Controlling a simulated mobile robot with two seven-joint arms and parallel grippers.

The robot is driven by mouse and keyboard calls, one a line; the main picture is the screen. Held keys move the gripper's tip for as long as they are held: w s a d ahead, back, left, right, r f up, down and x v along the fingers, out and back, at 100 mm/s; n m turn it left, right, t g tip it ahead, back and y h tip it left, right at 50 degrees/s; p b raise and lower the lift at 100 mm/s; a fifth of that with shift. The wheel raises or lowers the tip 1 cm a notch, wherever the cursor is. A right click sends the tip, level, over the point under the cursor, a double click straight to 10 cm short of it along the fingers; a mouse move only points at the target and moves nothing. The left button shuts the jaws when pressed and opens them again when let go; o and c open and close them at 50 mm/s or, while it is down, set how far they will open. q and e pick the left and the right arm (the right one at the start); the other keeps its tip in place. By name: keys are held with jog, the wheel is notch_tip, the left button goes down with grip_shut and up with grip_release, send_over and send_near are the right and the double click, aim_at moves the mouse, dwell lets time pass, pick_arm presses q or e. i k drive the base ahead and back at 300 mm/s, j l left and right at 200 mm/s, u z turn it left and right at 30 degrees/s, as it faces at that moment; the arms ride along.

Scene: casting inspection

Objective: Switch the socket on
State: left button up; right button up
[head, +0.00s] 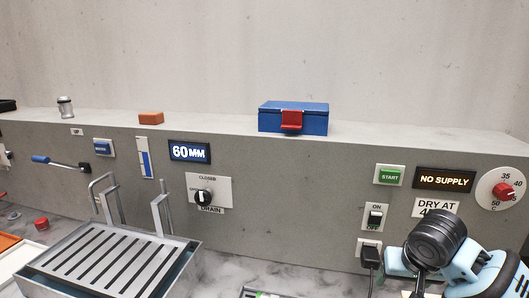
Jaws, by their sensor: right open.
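The socket (362,243) is a white plate low on the grey wall panel at the right, with a black plug (370,258) in it. Just above it is a black rocker switch (375,217) on a white plate, marked ON above and OFF below. I cannot tell which way the rocker is tilted. A lit display reading NO SUPPLY (444,180) is to its upper right. My right gripper (405,266) is open, low at the right, just right of the plug and below the switch; the light blue and black arm partly hides it. My left gripper is out of view.
A green START button (389,175) is above the switch, and a red dial (503,191) is at the far right. A label (436,208) is partly hidden by my arm. A slatted metal tray (110,262) stands at lower left. A blue box (293,118) is on the ledge.

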aim_at(375, 217)
jog(key=k, duration=1.05)
